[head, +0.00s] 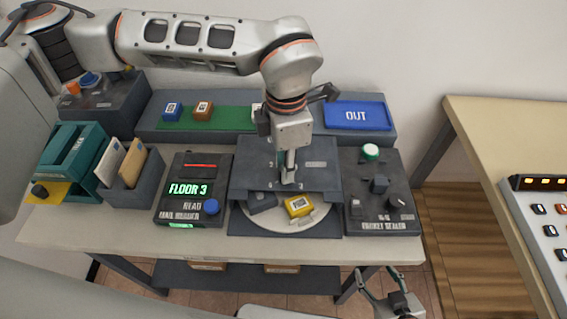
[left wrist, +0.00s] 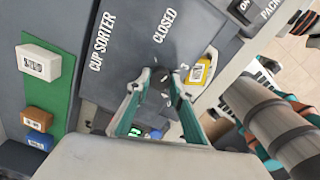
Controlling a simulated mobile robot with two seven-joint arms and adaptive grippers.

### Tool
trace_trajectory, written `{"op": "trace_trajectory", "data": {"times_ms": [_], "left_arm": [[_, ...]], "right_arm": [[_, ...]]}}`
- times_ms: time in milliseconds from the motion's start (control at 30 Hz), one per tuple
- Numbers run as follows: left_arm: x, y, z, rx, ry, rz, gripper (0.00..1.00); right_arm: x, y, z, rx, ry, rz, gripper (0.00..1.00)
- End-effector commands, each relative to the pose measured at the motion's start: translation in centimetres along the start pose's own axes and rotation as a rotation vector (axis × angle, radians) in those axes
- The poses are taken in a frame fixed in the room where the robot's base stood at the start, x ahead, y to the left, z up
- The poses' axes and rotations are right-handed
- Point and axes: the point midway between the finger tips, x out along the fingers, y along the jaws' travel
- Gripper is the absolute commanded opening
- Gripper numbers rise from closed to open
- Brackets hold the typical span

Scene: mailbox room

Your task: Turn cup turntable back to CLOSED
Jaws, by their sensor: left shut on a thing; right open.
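The cup sorter (head: 240,170) is a dark grey box with a pale round turntable (head: 272,222) showing at its front. In the left wrist view its top (left wrist: 135,50) reads "CUP SORTER" and "CLOSED". My left gripper (head: 288,178) points down over the sorter, shut on a small dark piece, apparently the turntable handle (left wrist: 161,82); the fingers partly hide it. A yellow block with a white label (head: 299,206) sits on the turntable, right of a dark grey block (head: 262,202). It also shows in the left wrist view (left wrist: 201,70). My right gripper (head: 376,280) is open and empty at the bottom, below the table edge.
The mail reader (head: 188,192) showing "FLOOR 3" stands left of the sorter; the packet sealer (head: 380,195) stands right. Behind are a green strip (head: 230,117) with small blocks and a blue OUT tray (head: 357,115). A second table (head: 480,130) stands right.

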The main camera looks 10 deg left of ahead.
Motion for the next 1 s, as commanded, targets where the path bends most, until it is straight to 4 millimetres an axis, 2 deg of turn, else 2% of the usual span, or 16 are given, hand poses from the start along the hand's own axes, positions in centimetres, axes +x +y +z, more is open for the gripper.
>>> {"op": "trace_trajectory", "data": {"times_ms": [1000], "left_arm": [[-0.01,-0.06,0.08,-0.509,0.007,0.001,0.0]], "right_arm": [[0.41,0.26,0.22,-0.009,0.003,0.006,0.54]]}}
